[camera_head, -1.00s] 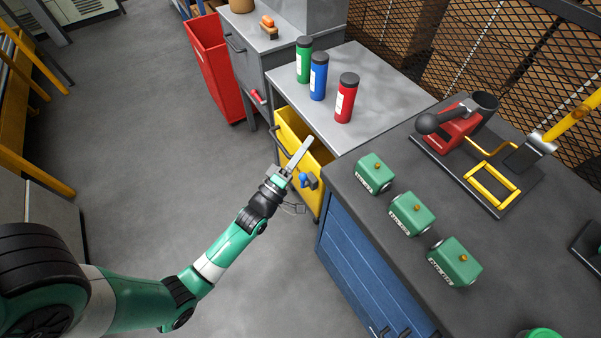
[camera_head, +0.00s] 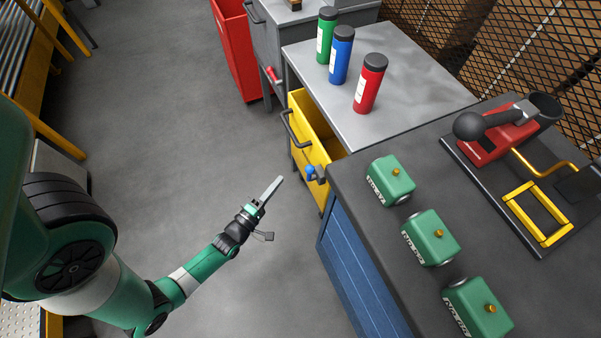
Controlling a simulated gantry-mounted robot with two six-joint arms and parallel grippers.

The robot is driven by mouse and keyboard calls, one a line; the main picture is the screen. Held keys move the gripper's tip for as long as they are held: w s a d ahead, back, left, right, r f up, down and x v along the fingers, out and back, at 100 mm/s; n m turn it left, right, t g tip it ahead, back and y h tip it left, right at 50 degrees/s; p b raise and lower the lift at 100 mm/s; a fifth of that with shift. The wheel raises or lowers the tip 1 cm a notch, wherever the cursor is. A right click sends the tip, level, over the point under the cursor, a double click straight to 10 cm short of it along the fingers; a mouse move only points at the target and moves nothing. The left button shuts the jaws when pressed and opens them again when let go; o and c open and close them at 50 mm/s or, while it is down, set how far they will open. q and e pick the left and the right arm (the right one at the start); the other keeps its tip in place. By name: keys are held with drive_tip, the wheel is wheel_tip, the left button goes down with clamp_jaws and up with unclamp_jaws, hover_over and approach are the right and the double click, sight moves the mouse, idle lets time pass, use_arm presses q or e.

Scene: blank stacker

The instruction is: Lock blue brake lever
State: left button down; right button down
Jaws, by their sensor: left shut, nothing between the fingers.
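The small blue brake lever (camera_head: 311,172) sits low on the front right corner of the grey cart, beside the open yellow drawer (camera_head: 306,140). It is too small to tell its exact angle. My left gripper (camera_head: 272,187) is shut and empty, with its fingers pointing up and right. In the picture it is to the left of the blue lever and slightly below it, with grey floor showing between them. My right gripper is out of view.
A blue cabinet (camera_head: 355,255) with several green blocks (camera_head: 430,237) on its dark top stands close on the right. Green, blue and red cylinders stand on the grey cart top (camera_head: 425,75). A red lever (camera_head: 272,75) and red bin (camera_head: 238,50) are farther back.

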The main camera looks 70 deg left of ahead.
sight(311, 174)
use_arm(q)
drive_tip(key=b+x, duration=0.3)
drive_tip(key=x, duration=0.6)
drive_tip(key=d+p, duration=0.1)
drive_tip(key=d, duration=0.1)
drive_tip(key=w+d+p, duration=0.1)
drive_tip(key=d, duration=0.1)
drive_tip(key=shift+s+d, duration=0.15)
drive_tip(key=shift+d, duration=0.05)
